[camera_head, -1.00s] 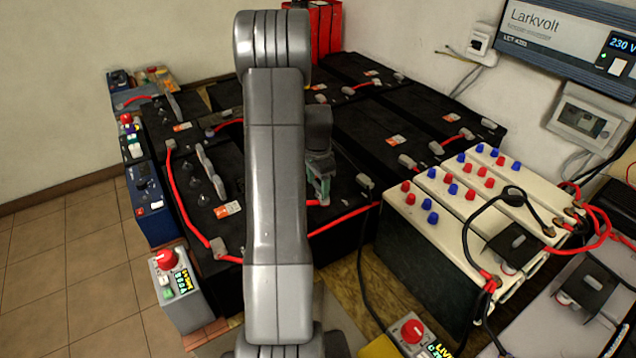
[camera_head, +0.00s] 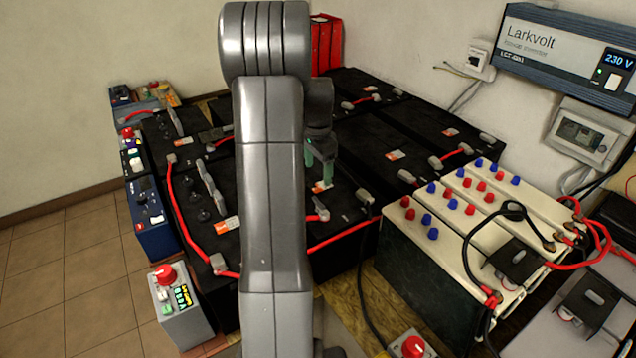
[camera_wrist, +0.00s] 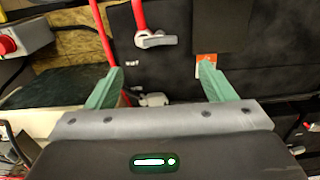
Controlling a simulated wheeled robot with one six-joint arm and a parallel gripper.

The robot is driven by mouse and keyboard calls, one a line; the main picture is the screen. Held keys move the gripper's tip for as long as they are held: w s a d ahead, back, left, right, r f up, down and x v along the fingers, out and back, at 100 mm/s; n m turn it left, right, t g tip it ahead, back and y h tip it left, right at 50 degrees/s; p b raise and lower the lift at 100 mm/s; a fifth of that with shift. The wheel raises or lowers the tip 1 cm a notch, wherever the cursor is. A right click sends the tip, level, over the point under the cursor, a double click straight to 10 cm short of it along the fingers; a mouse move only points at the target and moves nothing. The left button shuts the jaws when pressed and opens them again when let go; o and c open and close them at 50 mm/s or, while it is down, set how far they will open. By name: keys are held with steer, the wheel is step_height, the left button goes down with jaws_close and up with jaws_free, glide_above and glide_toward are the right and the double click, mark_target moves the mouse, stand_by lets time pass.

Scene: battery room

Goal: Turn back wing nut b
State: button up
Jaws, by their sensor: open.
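My gripper (camera_head: 319,168) has green fingertips and hangs open and empty above the black batteries. In the wrist view its two fingers (camera_wrist: 160,85) are spread wide. A grey terminal fitting (camera_wrist: 155,99) shows low between them, partly hidden by the gripper body. Another grey fitting with a red cable (camera_wrist: 157,40) lies further up, beyond the fingertips. In the head view a grey fitting on a red cable (camera_head: 320,212) is just below my gripper, and another grey fitting (camera_head: 364,197) is to its right. I see no letter marking wing nut b, so I cannot tell which fitting it is.
Cream batteries (camera_head: 460,222) with red and blue caps stand at right. A grey box with a red knob (camera_head: 182,310) stands front left, another (camera_head: 412,347) at front. Red cables (camera_head: 180,210) cross the battery tops. An inverter (camera_head: 570,50) hangs on the wall.

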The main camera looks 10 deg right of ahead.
mark_target(318, 201)
step_height(318, 201, up, 2)
steer(key=shift+r, duration=0.25)
step_height(318, 201, down, 14)
steer(key=shift+r, duration=0.1)
stand_by(0.7)
